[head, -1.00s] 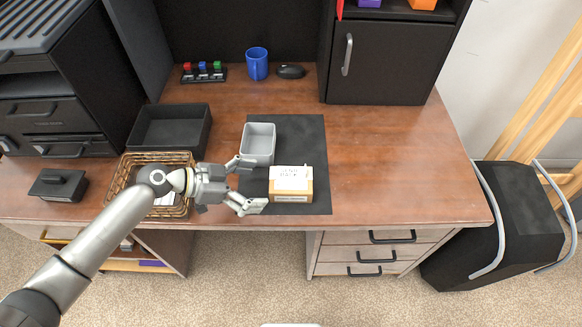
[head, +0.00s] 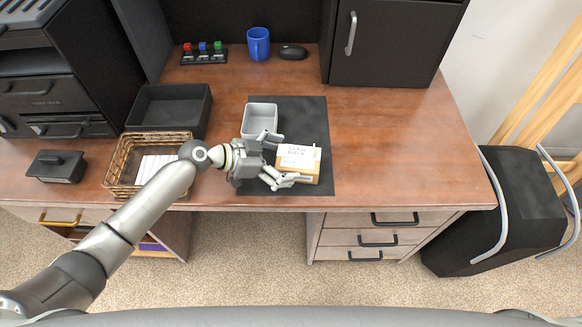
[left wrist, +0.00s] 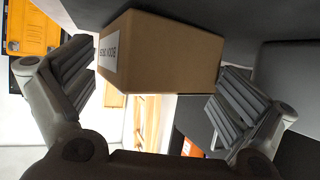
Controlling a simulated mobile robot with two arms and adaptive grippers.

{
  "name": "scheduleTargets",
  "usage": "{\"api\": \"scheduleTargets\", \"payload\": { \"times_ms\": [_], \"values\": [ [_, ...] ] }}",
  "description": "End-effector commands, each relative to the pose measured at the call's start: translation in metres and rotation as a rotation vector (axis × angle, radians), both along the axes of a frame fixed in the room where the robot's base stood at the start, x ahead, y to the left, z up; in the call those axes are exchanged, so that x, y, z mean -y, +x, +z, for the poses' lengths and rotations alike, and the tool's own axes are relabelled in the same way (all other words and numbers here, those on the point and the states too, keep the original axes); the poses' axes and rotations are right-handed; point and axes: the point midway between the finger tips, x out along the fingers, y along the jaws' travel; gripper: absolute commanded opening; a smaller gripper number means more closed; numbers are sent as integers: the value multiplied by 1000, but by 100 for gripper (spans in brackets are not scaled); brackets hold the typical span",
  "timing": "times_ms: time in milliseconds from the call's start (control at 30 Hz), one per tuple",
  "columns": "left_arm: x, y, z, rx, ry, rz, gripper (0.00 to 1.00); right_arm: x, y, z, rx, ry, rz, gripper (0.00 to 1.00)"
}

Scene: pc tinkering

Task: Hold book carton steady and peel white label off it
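The book carton (head: 305,175) is a small tan box on the dark mat, turned slightly askew. Its white label (head: 299,156) lies on the top with dark print too small to read in the head view. My left gripper (head: 279,159) is open at the carton's left side, with one finger by the far side and one by the near side. In the left wrist view the carton (left wrist: 170,55) stands between the two spread fingers (left wrist: 160,85), and a white printed label (left wrist: 109,50) shows on its left face. I cannot tell whether either finger touches it. My right gripper is not in view.
A grey tray (head: 261,106) stands just behind the carton on the mat (head: 305,118). A wicker basket (head: 124,160) and a black bin (head: 143,107) are to the left. A blue mug (head: 258,44) and a mouse (head: 293,52) are at the back. The desk right of the mat is clear.

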Motion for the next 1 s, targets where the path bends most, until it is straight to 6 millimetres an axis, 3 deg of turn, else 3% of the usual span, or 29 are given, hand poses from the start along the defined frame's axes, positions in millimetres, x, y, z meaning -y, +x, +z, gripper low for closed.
{"api": "scheduleTargets", "payload": {
  "times_ms": [33, 367, 600, 1000],
  "values": [
    [8, -14, -17, -38, 8, -25, 92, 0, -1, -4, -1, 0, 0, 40],
    [10, -15, -17, -40, 7, -25, 94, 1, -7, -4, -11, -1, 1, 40],
    [9, -12, -14, -31, 5, -21, 63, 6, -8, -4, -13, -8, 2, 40],
    [8, -9, -10, -24, 3, -17, 57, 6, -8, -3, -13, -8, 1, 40]
  ]
}}
